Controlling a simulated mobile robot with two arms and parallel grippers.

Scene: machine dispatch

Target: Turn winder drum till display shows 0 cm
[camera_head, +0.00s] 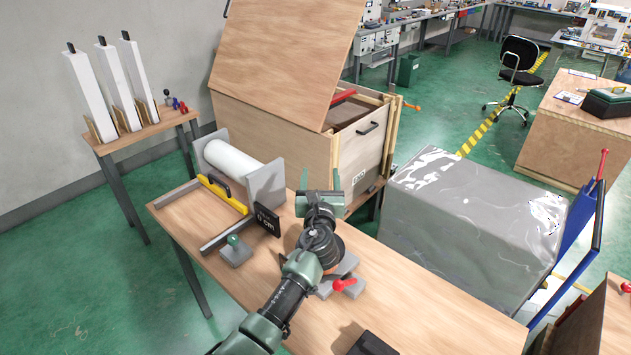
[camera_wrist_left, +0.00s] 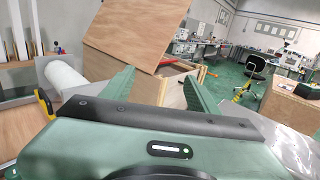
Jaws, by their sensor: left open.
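The winder has a white roll (camera_head: 232,160) lying between two grey end plates (camera_head: 266,186) on the wooden bench (camera_head: 420,300). The roll also shows at the left of the left wrist view (camera_wrist_left: 66,80). A small black display (camera_head: 266,220) faces me beside the right plate; it ends in "cm", but I cannot read the digit surely. My left gripper (camera_head: 320,182) is open and empty, to the right of the right plate and apart from it. Its two fingers also show in the left wrist view (camera_wrist_left: 158,92). A round orange-brown part (camera_head: 327,254) is partly hidden behind my left arm. My right gripper is not in view.
A wooden crate (camera_head: 262,130) with a raised lid (camera_head: 285,60) stands behind the bench. A grey block with a red knob (camera_head: 344,284) sits beside my arm. A yellow bar (camera_head: 222,194) lies before the roll. A grey wrapped load (camera_head: 470,215) stands right.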

